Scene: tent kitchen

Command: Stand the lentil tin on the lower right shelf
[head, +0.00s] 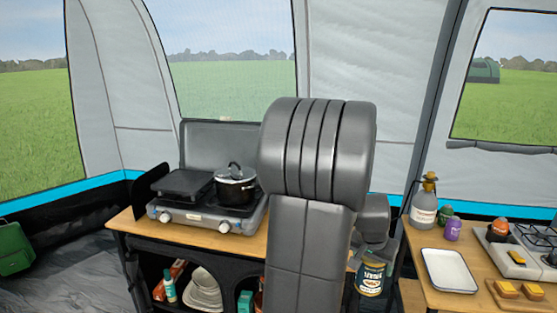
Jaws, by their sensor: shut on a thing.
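The lentil tin (370,279), dark with a cream and yellow label, hangs upright right of centre, low in the head view. My gripper (373,256) is shut on it from above; the fingers are small and partly hidden by my arm. The camp kitchen stand (130,222) has dark shelves under its wooden top. My arm covers much of its right side, so the lower right shelf is hidden or below the picture.
On the stand are a stove (208,218) and black pot (236,185); bowls (203,290) and bottles are below. A right-hand table holds a white tray (449,270), spray bottle (424,205) and hob (522,250). A green bag (12,248) is at far left.

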